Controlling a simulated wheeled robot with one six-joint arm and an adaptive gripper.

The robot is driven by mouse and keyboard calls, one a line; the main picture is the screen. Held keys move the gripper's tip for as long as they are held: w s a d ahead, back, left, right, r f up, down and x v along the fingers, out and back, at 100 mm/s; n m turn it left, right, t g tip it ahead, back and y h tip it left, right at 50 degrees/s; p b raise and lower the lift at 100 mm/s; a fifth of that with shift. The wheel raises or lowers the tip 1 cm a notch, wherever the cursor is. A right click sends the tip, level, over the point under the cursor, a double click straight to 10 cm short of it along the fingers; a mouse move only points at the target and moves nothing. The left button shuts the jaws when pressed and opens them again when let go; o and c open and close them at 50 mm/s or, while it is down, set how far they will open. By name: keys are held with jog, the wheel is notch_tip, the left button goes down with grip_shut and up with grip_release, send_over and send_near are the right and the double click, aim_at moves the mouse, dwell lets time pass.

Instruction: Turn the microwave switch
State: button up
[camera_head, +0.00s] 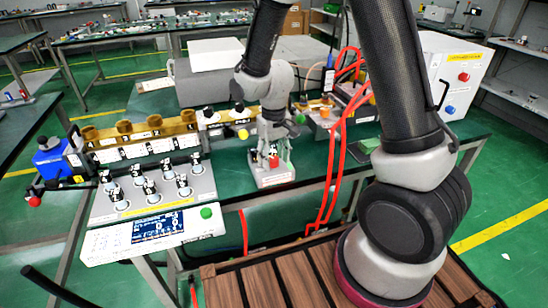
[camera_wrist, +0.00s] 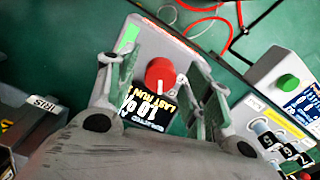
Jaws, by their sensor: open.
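The switch is a round red knob with a white mark (camera_wrist: 160,73) on a small grey box (camera_wrist: 255,108) with a green patch and a dark text display. In the head view the grey box (camera_head: 272,181) stands near the table's front edge, and the red knob (camera_head: 273,161) shows partly under my gripper (camera_head: 273,140). In the wrist view my gripper (camera_wrist: 160,66) is open, with its two fingers on either side of the knob. The gap between fingers and knob shows, but I cannot tell how deep the fingertips reach.
A panel with several small knobs and a screen (camera_head: 157,227) stands left of the box. A brass waveguide (camera_head: 140,128) lies behind it. Red cables (camera_head: 331,170) hang to the right. A white cabinet (camera_head: 455,70) with red and blue buttons stands at the right.

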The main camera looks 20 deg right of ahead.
jog(key=shift+f, duration=0.2)
jog(key=c, duration=1)
jog(key=shift+n, duration=0.4)
jog(key=n, duration=1.1)
